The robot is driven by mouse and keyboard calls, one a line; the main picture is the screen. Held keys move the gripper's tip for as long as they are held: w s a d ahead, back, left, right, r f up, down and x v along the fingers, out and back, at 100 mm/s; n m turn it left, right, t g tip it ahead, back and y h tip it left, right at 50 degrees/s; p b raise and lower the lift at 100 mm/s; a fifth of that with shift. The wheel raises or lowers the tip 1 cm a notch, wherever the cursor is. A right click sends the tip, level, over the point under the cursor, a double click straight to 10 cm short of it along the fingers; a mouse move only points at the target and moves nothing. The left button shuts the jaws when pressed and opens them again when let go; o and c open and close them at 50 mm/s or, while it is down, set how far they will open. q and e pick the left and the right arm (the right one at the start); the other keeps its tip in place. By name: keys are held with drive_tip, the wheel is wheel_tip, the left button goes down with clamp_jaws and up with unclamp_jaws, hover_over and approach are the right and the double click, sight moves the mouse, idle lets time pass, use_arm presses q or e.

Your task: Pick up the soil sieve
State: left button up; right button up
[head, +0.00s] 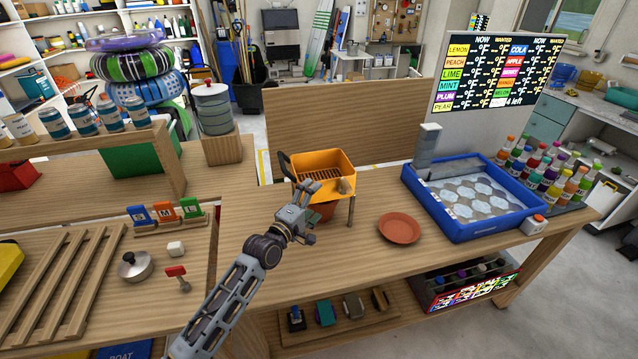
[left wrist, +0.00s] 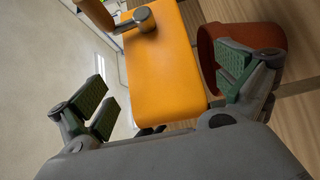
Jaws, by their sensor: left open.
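The soil sieve (head: 322,160) is an orange-yellow box with a slotted floor, a dark handle at its left and a wooden leg at its right. It stands on the wooden bench above a terracotta pot (head: 322,212), which is partly hidden. My left gripper (head: 308,208) is open at the near side of the sieve. In the left wrist view, the sieve's orange wall (left wrist: 162,65) lies beyond and between the spread green-padded fingers (left wrist: 165,90). The pot (left wrist: 258,38) shows behind the right finger there. I see no clear contact with the sieve. My right gripper is not in view.
A terracotta saucer (head: 400,228) lies right of the sieve. A blue-rimmed tray (head: 478,232) and several coloured bottles stand farther right. A wooden panel (head: 345,120) rises behind the sieve. Bare bench lies between the saucer and the front edge.

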sight(318, 192)
use_arm(q)
drive_tip(key=shift+x, duration=1.05)
drive_tip(key=shift+p+x, duration=0.35)
drive_tip(key=shift+x, duration=1.2)
drive_tip(key=shift+w+a, duration=0.1)
drive_tip(key=shift+a, duration=0.1)
drive_tip(key=c, duration=1.8)
drive_tip(key=shift+o, duration=0.2)
drive_tip(key=shift+r, duration=0.2)
